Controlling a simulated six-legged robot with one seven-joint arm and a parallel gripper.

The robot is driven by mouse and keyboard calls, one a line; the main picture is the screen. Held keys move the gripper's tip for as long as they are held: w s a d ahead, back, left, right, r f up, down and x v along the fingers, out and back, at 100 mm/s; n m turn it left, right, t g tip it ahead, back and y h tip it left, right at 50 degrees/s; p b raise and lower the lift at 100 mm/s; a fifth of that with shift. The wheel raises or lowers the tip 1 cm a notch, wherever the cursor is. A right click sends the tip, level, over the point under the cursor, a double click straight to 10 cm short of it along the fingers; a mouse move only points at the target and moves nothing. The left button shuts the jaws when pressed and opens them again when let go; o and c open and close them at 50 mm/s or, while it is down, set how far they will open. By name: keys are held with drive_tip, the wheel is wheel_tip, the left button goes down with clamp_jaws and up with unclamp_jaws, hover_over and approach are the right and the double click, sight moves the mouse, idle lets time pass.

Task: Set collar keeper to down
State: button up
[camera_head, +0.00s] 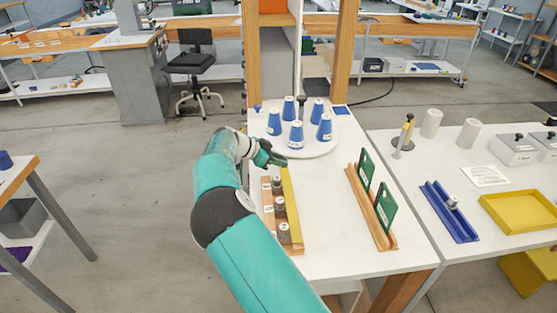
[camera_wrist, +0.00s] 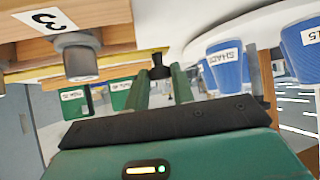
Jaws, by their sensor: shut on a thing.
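The collar keeper appears to be the yellow bar (camera_head: 291,208) along the right side of the wooden collar rack (camera_head: 269,212). It lies beside the metal collars (camera_head: 279,206), not across their tops. In the wrist view a strip of the yellow bar (camera_wrist: 60,73) shows behind a collar (camera_wrist: 77,58). My gripper (camera_head: 272,157) is at the far end of the rack. In the wrist view my green fingers (camera_wrist: 160,82) close around a black knob (camera_wrist: 159,67), which seems to belong to the bar; their exact join is unclear.
Several blue cones (camera_head: 296,134) stand on a white round plate (camera_head: 314,148) just beyond my gripper. A wooden rail (camera_head: 379,220) with green plates (camera_head: 385,208) stands to the right. The white tabletop (camera_head: 328,205) between rack and rail is clear.

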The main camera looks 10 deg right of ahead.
drive_tip(key=o, duration=1)
drive_tip(key=shift+d, duration=0.1)
drive_tip(key=v, duration=1.4)
